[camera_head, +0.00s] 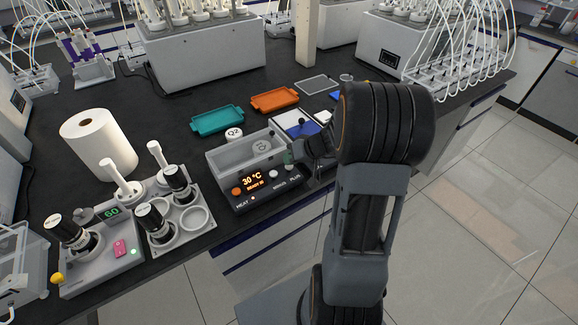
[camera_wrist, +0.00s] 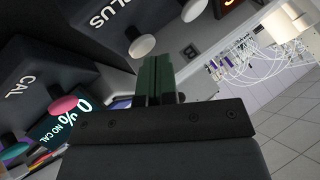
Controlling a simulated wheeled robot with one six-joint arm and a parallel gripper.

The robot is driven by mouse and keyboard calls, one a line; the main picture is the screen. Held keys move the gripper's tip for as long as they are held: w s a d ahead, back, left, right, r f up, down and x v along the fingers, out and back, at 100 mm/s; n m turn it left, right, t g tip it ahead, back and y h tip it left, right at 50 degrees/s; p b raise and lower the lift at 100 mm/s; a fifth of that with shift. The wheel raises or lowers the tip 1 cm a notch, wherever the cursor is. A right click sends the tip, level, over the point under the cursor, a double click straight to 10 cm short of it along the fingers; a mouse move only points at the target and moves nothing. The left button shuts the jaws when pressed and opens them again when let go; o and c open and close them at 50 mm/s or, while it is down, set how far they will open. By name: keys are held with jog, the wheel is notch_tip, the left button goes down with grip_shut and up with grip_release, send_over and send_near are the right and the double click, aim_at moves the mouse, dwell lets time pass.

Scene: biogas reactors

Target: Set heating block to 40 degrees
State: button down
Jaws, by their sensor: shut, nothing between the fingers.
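The heating block (camera_head: 222,172) is a grey box with a black front panel near the table's front edge. Its orange display (camera_head: 252,181) reads 30 °C, with smaller text below that looks like READY 30. An orange button is above HEAT and a white button (camera_head: 273,174) above MINUS; the PLUS label is right of it. My gripper (camera_head: 289,157) is shut and empty at the panel's right end, by the PLUS label, partly hiding that area. In the wrist view its green fingers (camera_wrist: 154,72) are together beside the white button (camera_wrist: 143,46) at PLUS. I cannot tell whether they touch it.
A device with a pink button (camera_wrist: 62,107) labelled CAL and a NO CAL screen is close to my fingers in the wrist view. A scale showing 60 (camera_head: 110,212), a paper roll (camera_head: 98,145), and teal (camera_head: 217,121) and orange trays (camera_head: 274,100) share the dark table.

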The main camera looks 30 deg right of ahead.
jog(key=shift+f+b, duration=0.6)
jog(key=shift+b, duration=0.15)
dwell(0.6)
jog(key=shift+r, duration=0.15)
jog(key=shift+r+p, duration=0.6)
jog(key=shift+r, duration=0.55)
jog(key=shift+r, duration=0.1)
jog(key=shift+r+p, duration=1.2)
jog(key=shift+r, duration=1.25)
dwell(0.5)
